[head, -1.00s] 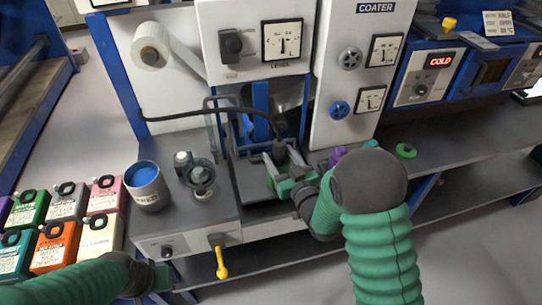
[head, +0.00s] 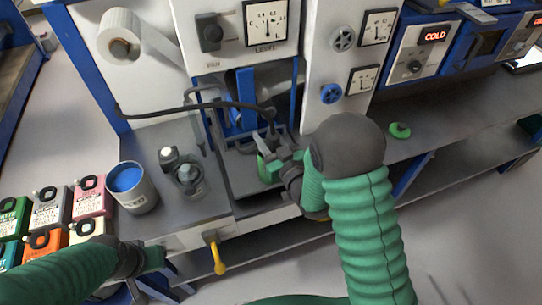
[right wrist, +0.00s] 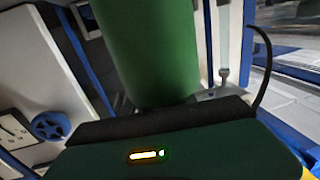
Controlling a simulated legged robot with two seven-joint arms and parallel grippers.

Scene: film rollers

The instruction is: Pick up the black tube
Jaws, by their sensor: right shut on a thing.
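The black tube (head: 190,108) arches in the head view from the machine's left post to a dark end piece over the coater's grey tray (head: 238,180). My right gripper (head: 271,146) is shut at that lower end, over the tray. The exact contact is small and partly hidden by the gripper. In the right wrist view, a thin black curve at the right looks like the tube (right wrist: 266,52). A green cylinder (right wrist: 150,50) fills the middle there; I cannot tell what it is. My left gripper (head: 154,258) is low at the left, apart from the tube; its jaws are unclear.
A blue-topped can (head: 138,190) and small dark fittings (head: 188,175) stand on the bench left of the tray. Several coloured jugs (head: 48,208) stand at the far left. A yellow handle (head: 216,258) sticks out in front. A green ring-shaped thing (head: 400,130) lies on the right bench.

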